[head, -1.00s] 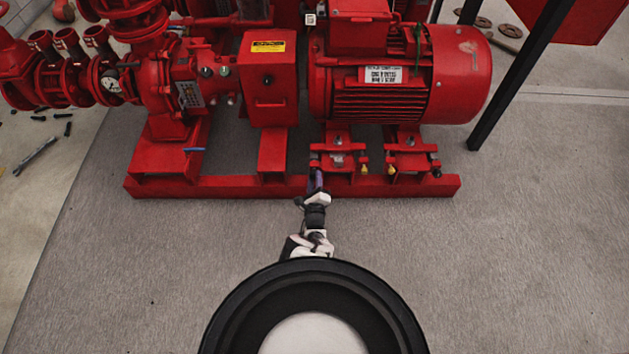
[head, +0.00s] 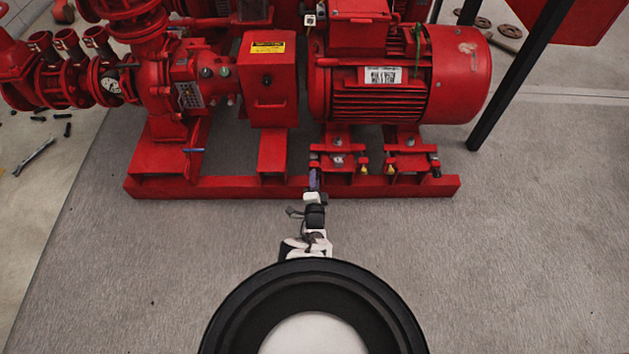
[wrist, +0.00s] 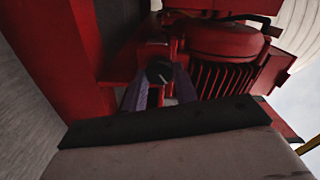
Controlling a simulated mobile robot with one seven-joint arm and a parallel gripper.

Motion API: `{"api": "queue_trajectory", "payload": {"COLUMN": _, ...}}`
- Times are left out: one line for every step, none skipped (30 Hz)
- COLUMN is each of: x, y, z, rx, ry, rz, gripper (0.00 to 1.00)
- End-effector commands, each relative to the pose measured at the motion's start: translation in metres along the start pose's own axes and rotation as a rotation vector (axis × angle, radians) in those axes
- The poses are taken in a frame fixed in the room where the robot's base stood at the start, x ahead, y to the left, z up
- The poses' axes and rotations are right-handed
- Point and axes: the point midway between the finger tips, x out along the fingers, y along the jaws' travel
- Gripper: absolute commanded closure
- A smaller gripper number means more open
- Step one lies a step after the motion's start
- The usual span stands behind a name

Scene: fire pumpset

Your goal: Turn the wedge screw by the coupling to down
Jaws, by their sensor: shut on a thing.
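The wedge screw by the coupling sits at the left motor foot. Its dark round head (wrist: 158,72) shows in the wrist view between two purple fingers. My gripper (wrist: 160,85) is shut on it. In the head view my gripper (head: 315,180) reaches the front of the red base under the left foot block (head: 338,160), and the fingers hide the screw there. The coupling is inside the red guard box with a yellow label (head: 267,80). I cannot read the screw's turn angle.
The red motor (head: 400,80) stands above the feet. A second foot block (head: 408,158) with a dark screw end is to the right. A black post (head: 518,75) rises at the right.

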Motion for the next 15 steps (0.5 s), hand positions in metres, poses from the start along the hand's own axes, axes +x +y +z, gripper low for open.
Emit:
{"api": "queue_trajectory", "payload": {"x": 0.0012, "y": -0.0009, "z": -0.0005, "rx": -0.044, "ry": 0.001, "rz": -0.001, "gripper": 0.94}}
{"api": "queue_trajectory", "payload": {"x": 0.0012, "y": -0.0010, "z": -0.0005, "rx": -0.073, "ry": 0.001, "rz": -0.001, "gripper": 0.94}}
{"api": "queue_trajectory", "payload": {"x": 0.0012, "y": -0.0011, "z": -0.0005, "rx": -0.111, "ry": 0.001, "rz": -0.001, "gripper": 0.94}}
{"api": "queue_trajectory", "payload": {"x": 0.0012, "y": -0.0011, "z": -0.0006, "rx": -0.139, "ry": 0.001, "rz": -0.001, "gripper": 0.94}}
{"api": "queue_trajectory", "payload": {"x": 0.0013, "y": -0.0012, "z": -0.0006, "rx": -0.168, "ry": 0.001, "rz": -0.001, "gripper": 0.94}}
{"api": "queue_trajectory", "payload": {"x": 0.0012, "y": -0.0013, "z": -0.0005, "rx": -0.206, "ry": 0.001, "rz": -0.001, "gripper": 0.94}}
{"api": "queue_trajectory", "payload": {"x": 0.0013, "y": -0.0013, "z": -0.0005, "rx": -0.234, "ry": 0.001, "rz": -0.001, "gripper": 0.94}}
{"api": "queue_trajectory", "payload": {"x": 0.0013, "y": -0.0014, "z": -0.0005, "rx": -0.263, "ry": 0.001, "rz": -0.001, "gripper": 0.94}}
{"api": "queue_trajectory", "payload": {"x": 0.0013, "y": -0.0015, "z": -0.0005, "rx": -0.301, "ry": 0.001, "rz": -0.001, "gripper": 0.94}}
{"api": "queue_trajectory", "payload": {"x": 0.0013, "y": -0.0016, "z": -0.0005, "rx": -0.329, "ry": 0.001, "rz": -0.001, "gripper": 0.94}}
{"api": "queue_trajectory", "payload": {"x": 0.0013, "y": -0.0016, "z": -0.0005, "rx": -0.358, "ry": 0.001, "rz": -0.001, "gripper": 0.94}}
{"api": "queue_trajectory", "payload": {"x": 0.0013, "y": -0.0017, "z": -0.0005, "rx": -0.396, "ry": 0.001, "rz": -0.001, "gripper": 0.94}}
{"api": "queue_trajectory", "payload": {"x": 0.0013, "y": -0.0017, "z": -0.0005, "rx": -0.424, "ry": 0.001, "rz": -0.001, "gripper": 0.94}}
{"api": "queue_trajectory", "payload": {"x": 0.0013, "y": -0.0018, "z": -0.0004, "rx": -0.452, "ry": 0.001, "rz": -0.001, "gripper": 0.94}}
{"api": "queue_trajectory", "payload": {"x": 0.0013, "y": -0.0019, "z": -0.0004, "rx": -0.489, "ry": 0.001, "rz": -0.001, "gripper": 0.94}}
